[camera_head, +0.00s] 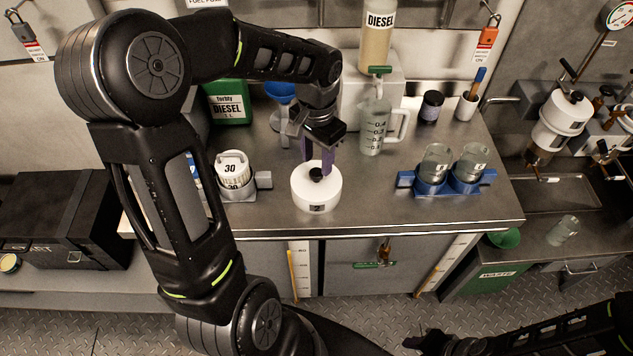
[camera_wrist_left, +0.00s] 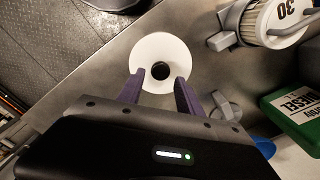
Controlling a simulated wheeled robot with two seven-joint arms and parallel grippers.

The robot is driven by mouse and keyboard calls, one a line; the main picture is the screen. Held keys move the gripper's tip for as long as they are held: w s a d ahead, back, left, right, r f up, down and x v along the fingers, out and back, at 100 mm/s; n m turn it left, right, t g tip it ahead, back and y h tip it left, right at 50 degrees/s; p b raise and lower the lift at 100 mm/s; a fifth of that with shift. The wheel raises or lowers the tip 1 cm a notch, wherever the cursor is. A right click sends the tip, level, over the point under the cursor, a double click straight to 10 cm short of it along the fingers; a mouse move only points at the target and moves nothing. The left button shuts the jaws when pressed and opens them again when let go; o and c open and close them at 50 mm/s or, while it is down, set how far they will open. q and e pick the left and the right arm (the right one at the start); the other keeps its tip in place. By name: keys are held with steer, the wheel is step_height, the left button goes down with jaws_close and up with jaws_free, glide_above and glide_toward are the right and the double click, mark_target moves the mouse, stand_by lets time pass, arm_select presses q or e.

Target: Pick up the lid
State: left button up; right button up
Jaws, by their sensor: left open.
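The lid (camera_head: 303,180) is a white round top with a black knob (camera_head: 316,174), on a white container marked 2 near the front of the steel counter. It also shows in the left wrist view (camera_wrist_left: 160,45), with the dark knob in its middle. My left gripper (camera_head: 317,160) points down at the lid, its purple fingers open. In the left wrist view the fingers (camera_wrist_left: 160,84) are spread on either side of the knob, with gaps showing. Whether they touch the lid is unclear. My right gripper (camera_head: 428,343) is dark and low at the bottom right, its jaws unclear.
A holder with a white part marked 30 (camera_head: 233,170) stands left of the lid. A clear jug (camera_head: 375,130) stands behind right, and two glass beakers (camera_head: 437,160) sit in a blue holder at right. A green diesel can (camera_head: 228,103) and blue funnel (camera_head: 281,92) are behind.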

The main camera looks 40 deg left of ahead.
mark_target(317, 172)
arm_select(q)
steer(key=shift+f+p, duration=0.5)
steer(key=shift+f, duration=1.9)
steer(key=shift+s, duration=0.1)
jaws_close()
